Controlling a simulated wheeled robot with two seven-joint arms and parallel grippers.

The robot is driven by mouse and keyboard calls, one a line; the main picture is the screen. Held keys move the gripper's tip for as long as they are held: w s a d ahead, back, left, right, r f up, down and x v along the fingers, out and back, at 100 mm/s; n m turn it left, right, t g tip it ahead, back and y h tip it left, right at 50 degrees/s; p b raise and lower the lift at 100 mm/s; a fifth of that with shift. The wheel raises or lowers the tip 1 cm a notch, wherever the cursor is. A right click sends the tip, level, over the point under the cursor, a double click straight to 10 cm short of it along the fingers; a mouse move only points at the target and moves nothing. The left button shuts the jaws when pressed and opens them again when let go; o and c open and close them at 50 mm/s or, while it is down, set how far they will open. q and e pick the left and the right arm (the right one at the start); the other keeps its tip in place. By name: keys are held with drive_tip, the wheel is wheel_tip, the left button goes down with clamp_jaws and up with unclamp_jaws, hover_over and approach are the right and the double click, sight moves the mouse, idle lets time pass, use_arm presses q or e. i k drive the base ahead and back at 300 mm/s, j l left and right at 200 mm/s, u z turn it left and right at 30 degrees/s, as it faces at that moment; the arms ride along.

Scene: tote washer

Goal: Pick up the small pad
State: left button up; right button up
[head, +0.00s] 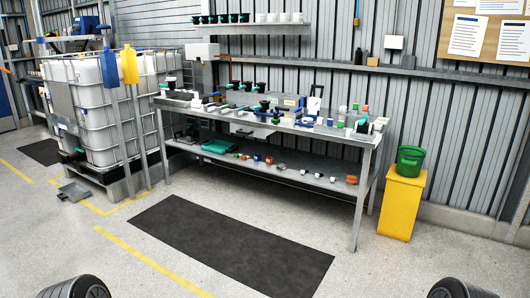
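I cannot tell which object is the small pad; things on the workbench (362,138) are too small at this distance to name surely. The bench top holds many small dark, green, blue and white items. The lower shelf (325,180) holds a flat teal item (221,147) at left and a row of small orange, white and dark pieces. Neither of my grippers shows; only dark rounded parts, apparently of my arms, show at the bottom corners.
A black mat (235,245) lies on open floor before the bench. A white caged tank (95,115) stands left of it. A yellow stand (400,208) with a green bucket (410,160) stands right. A grey tray (74,191) lies on the floor at left.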

sight(276, 118)
drive_tip(key=i+j, duration=0.15)
drive_tip(key=i, duration=1.1)
drive_tip(key=i+j+u, duration=0.15)
drive_tip(key=i, duration=1.15)
drive_tip(key=i+j+z, duration=0.2)
drive_tip(key=i+z, duration=0.3)
drive_tip(key=i+j+z, duration=0.5)
drive_tip(key=i, duration=0.15)
drive_tip(key=i+j+z, duration=0.7)
drive_tip(key=j, duration=0.35)
drive_tip(key=i+j+z, duration=0.1)
drive_tip(key=i+j, duration=0.1)
drive_tip(key=j, duration=0.05)
